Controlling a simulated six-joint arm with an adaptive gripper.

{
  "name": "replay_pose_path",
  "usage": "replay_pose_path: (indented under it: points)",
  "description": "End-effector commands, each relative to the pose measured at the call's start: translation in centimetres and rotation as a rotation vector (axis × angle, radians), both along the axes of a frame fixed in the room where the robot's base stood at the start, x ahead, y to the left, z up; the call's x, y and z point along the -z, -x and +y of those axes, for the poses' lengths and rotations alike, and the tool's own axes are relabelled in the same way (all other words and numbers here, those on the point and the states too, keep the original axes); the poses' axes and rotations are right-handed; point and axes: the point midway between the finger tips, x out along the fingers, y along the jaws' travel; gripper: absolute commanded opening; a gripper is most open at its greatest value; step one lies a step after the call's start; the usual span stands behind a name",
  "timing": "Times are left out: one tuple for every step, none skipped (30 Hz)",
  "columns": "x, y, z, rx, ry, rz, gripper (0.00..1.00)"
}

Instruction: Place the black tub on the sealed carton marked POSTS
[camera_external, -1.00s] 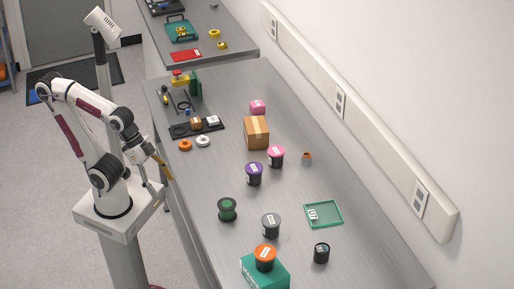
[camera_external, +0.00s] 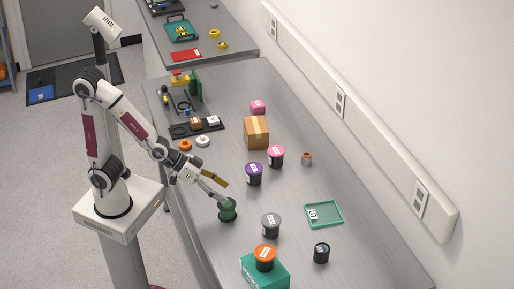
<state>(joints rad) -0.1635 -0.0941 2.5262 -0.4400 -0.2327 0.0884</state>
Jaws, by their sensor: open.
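A small black tub (camera_external: 321,253) with a dark lid and a pale label stands upright on the bench at the lower right. A brown taped carton (camera_external: 256,133) stands closed near the middle of the bench. A teal box (camera_external: 280,273) at the front has an orange-lidded dark tub (camera_external: 265,259) on top. I cannot read which box is marked POSTS. My gripper (camera_external: 225,193) is open and empty, its fingers apart. It is above or beside the dark green round item (camera_external: 227,211), left of the black tub; I cannot tell whether it touches.
A grey-lidded tub (camera_external: 271,225) stands between my gripper and the black tub. Purple-lidded (camera_external: 254,174) and pink-lidded (camera_external: 276,156) tubs stand near the carton. A green tray (camera_external: 335,222) lies behind the black tub.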

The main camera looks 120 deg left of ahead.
Motion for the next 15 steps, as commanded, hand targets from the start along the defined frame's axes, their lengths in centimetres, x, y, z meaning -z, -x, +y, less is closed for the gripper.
replay_pose_path:
  points:
    - [0.7, -0.3, 1.1, -0.032, -0.008, -0.006, 0.70]
    - [1.0, -0.5, 1.7, -0.052, -0.015, -0.012, 0.70]
    - [1.3, -0.7, 2.6, -0.078, -0.023, -0.021, 0.70]
    - [1.5, -0.9, 3.2, -0.097, -0.031, -0.028, 0.70]
    - [1.8, -1.0, 3.9, -0.118, -0.039, -0.034, 0.70]
    - [2.2, -1.1, 4.8, -0.144, -0.051, -0.042, 0.70]
    - [2.4, -1.1, 5.5, -0.165, -0.060, -0.047, 0.70]
    - [2.7, -1.2, 6.2, -0.186, -0.069, -0.053, 0.70]
    - [3.0, -1.1, 7.1, -0.211, -0.083, -0.059, 0.70]
    - [3.3, -1.1, 7.8, -0.232, -0.094, -0.064, 0.70]
    - [3.6, -1.1, 8.5, -0.252, -0.106, -0.068, 0.70]
    - [3.9, -0.9, 9.4, -0.279, -0.122, -0.072, 0.70]
    - [4.2, -0.8, 10.1, -0.299, -0.135, -0.077, 0.70]
    - [4.4, -0.7, 10.8, -0.319, -0.149, -0.079, 0.70]
    - [4.8, -0.4, 11.7, -0.346, -0.167, -0.083, 0.70]
